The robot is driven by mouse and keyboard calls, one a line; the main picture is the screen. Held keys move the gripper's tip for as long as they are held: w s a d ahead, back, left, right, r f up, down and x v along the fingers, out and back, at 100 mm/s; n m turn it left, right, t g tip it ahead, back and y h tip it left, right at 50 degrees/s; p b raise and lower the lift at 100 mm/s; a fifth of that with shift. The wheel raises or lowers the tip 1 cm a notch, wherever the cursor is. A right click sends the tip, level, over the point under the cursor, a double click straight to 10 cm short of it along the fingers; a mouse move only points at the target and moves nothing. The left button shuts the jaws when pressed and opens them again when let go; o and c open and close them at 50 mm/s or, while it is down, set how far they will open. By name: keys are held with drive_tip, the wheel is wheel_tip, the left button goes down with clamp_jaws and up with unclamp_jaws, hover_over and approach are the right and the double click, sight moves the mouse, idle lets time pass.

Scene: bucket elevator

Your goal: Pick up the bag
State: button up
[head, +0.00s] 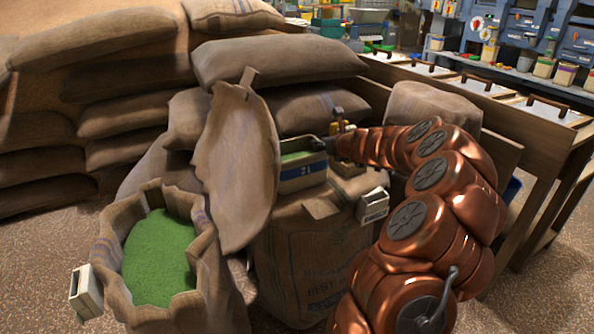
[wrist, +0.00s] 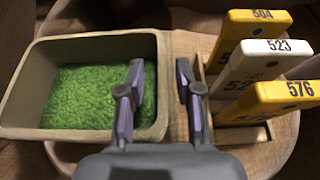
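Several burlap bags show in the head view, and I cannot tell which one is the task's bag. An open bag (head: 108,250) of green grains stands at the front left. A limp, empty-looking bag (head: 238,165) leans upright in the middle. A full printed bag (head: 300,265) stands right of it, with a bin (head: 302,180) on top. My gripper (wrist: 160,78) is open and empty, with its left finger over the bin of green grains (wrist: 105,42) and its right finger beside a holder of numbered tags. In the head view its tip is partly hidden near the bin.
Stacked full sacks (head: 280,58) fill the back left. Yellow and white numbered tags (wrist: 265,60) stand in a wooden holder right of my gripper. A wooden counter (head: 480,95) runs along the right. A small pale box (head: 86,290) is at the open bag's left side.

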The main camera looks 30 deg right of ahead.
drive_tip(key=shift+w+d+f, duration=0.1)
drive_tip(key=shift+w+f, duration=0.05)
drive_tip(key=shift+w, duration=0.5)
drive_tip(key=shift+c, duration=0.4)
clamp_jaws()
